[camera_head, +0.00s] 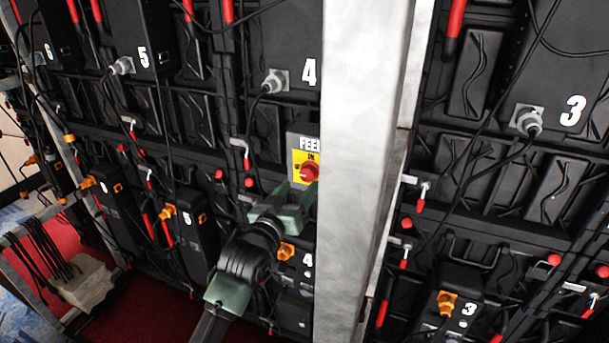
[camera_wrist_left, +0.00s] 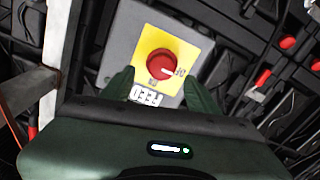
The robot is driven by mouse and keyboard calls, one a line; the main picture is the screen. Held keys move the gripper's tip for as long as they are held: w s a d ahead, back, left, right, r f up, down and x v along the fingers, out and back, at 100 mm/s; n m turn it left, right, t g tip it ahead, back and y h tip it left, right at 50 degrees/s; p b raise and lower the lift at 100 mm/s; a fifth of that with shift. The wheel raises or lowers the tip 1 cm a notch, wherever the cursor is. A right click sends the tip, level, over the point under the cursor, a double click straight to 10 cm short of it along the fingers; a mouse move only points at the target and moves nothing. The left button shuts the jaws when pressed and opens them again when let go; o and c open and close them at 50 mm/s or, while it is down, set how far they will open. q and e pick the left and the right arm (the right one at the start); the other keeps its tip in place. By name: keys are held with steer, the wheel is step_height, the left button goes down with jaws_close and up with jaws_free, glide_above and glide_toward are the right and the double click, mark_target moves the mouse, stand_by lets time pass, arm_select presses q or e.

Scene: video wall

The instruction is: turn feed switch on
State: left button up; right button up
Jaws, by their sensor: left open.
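The feed switch is a red rotary knob (camera_head: 309,172) on a yellow plate, on a grey box (camera_head: 301,138) marked FEED. The pillar hides the box's right side in the head view. In the left wrist view the knob (camera_wrist_left: 165,68) shows whole, its white pointer facing right towards a small mark on the plate. The marks are too small there to read surely. My left gripper (camera_head: 298,192) is open just below the knob in the head view. In the left wrist view its green fingertips (camera_wrist_left: 159,86) stand apart, either side of the switch box's FEED end, with nothing held.
A pale metal pillar (camera_head: 360,130) stands right beside the switch box. Black panels with numbers, cables and red handles fill the wall. A cable (camera_head: 256,108) hangs left of the box. A grey block with cables (camera_head: 85,284) is at lower left.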

mark_target(306, 177)
arm_select(q)
steer(key=x, duration=0.5)
steer(key=shift+a+f+p, duration=0.1)
steer(key=shift+p, duration=0.3)
jaws_close()
